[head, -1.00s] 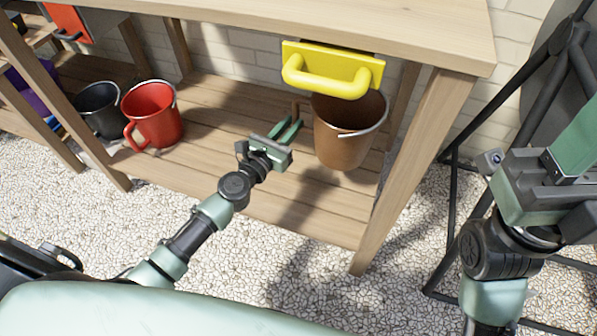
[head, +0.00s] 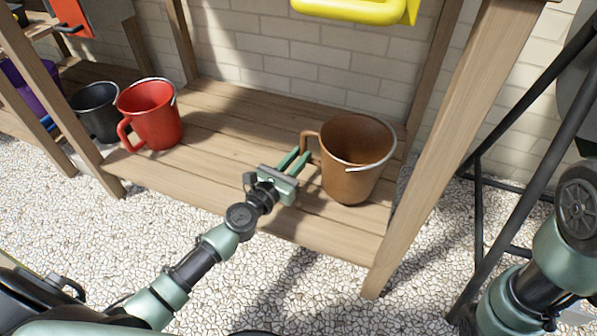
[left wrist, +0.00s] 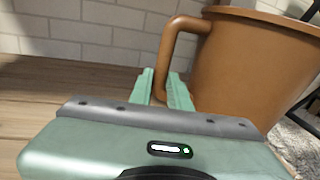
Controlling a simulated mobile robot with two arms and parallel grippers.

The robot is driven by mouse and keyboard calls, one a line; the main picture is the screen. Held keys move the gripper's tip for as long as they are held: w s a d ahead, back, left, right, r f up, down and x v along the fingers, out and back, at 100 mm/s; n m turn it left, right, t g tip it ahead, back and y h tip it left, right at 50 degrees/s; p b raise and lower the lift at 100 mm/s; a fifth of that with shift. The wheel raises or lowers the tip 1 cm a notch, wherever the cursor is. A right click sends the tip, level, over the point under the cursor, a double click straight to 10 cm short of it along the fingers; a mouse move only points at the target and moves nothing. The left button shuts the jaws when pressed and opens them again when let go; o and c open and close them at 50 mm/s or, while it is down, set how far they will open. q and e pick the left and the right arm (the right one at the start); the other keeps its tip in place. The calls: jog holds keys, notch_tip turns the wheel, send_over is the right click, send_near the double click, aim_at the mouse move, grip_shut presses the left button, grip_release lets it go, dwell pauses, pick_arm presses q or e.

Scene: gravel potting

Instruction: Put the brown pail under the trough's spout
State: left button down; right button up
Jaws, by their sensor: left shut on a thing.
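The brown pail (head: 349,165) stands upright on the lower wooden shelf (head: 215,150), near its right end, with its handle toward the left. My left gripper (head: 302,160) reaches in from the left and is shut on the pail's handle. In the left wrist view the pail (left wrist: 255,65) fills the right side, and my left gripper's fingertips (left wrist: 165,82) are at the lower end of the handle. My right arm shows at the right edge, but its gripper is out of the picture. The trough and its spout are not identifiable here.
A red pail (head: 151,115) and a black pail (head: 97,112) stand on the shelf to the left. A yellow handle (head: 355,9) hangs above. A wooden post (head: 455,140) rises right of the brown pail, with a dark metal frame (head: 520,150) beyond.

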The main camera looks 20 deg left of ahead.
pick_arm(q)
notch_tip(320, 180, down, 4)
jog(key=b, duration=0.3)
jog(key=shift+r, duration=0.3)
jog(key=c, duration=1.8)
grip_release()
jog(key=shift+f, duration=0.2)
jog(key=o, duration=0.5)
jog(key=shift+c, duration=0.2)
jog(key=shift+r, duration=0.15)
